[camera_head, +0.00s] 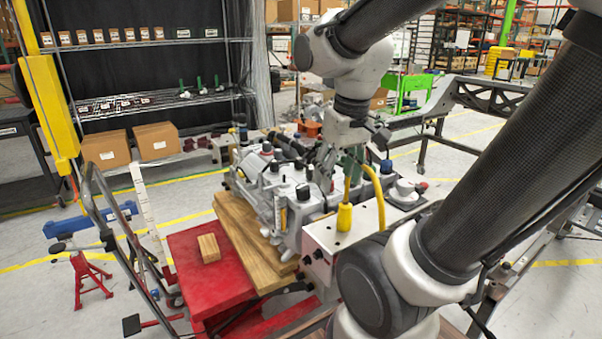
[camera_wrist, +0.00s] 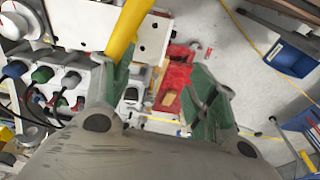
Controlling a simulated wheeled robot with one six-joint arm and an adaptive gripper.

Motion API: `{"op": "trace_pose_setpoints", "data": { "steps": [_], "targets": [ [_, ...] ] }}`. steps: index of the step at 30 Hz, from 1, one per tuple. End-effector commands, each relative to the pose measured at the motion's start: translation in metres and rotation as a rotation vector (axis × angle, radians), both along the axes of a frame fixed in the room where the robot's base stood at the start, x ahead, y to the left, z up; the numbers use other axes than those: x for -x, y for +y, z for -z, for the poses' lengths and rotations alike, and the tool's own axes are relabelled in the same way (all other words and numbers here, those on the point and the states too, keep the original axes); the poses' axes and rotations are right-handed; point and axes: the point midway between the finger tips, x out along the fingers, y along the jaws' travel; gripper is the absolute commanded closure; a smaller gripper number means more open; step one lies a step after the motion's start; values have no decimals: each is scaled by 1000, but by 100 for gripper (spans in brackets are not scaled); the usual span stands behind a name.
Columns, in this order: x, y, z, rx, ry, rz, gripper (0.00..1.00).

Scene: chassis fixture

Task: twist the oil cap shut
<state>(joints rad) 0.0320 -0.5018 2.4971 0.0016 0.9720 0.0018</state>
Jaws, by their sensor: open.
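My gripper (camera_head: 338,166) hangs over the right part of a grey engine-like assembly (camera_head: 270,190). In the wrist view its two green-padded fingers (camera_wrist: 160,75) are spread wide, with nothing held between them. The assembly carries several dark round caps, one on its front (camera_head: 303,192) and one at its back (camera_head: 267,147). I cannot tell which of these is the oil cap, or whether it is seated. A yellow cylinder (camera_head: 344,217) stands on a white box (camera_head: 345,236) below my gripper. A yellow bar (camera_wrist: 127,30) crosses beside the left finger in the wrist view.
The assembly rests on wooden boards (camera_head: 236,222) over a red cart (camera_head: 190,262), with a small wood block (camera_head: 208,248) on it. A yellow hose (camera_head: 376,190) curves close to my gripper.

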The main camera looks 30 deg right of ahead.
Motion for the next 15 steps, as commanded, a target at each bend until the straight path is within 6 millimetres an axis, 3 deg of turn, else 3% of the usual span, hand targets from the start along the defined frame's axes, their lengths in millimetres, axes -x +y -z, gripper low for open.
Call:
{"op": "trace_pose_setpoints", "data": {
  "steps": [4,8,12,15],
  "targets": [
    [-50,-8,22,8,133,-94,42],
    [-96,-17,46,16,211,-325,42],
    [-147,-26,75,19,253,-678,42],
    [-177,-31,86,31,243,-949,42]
  ]
}}
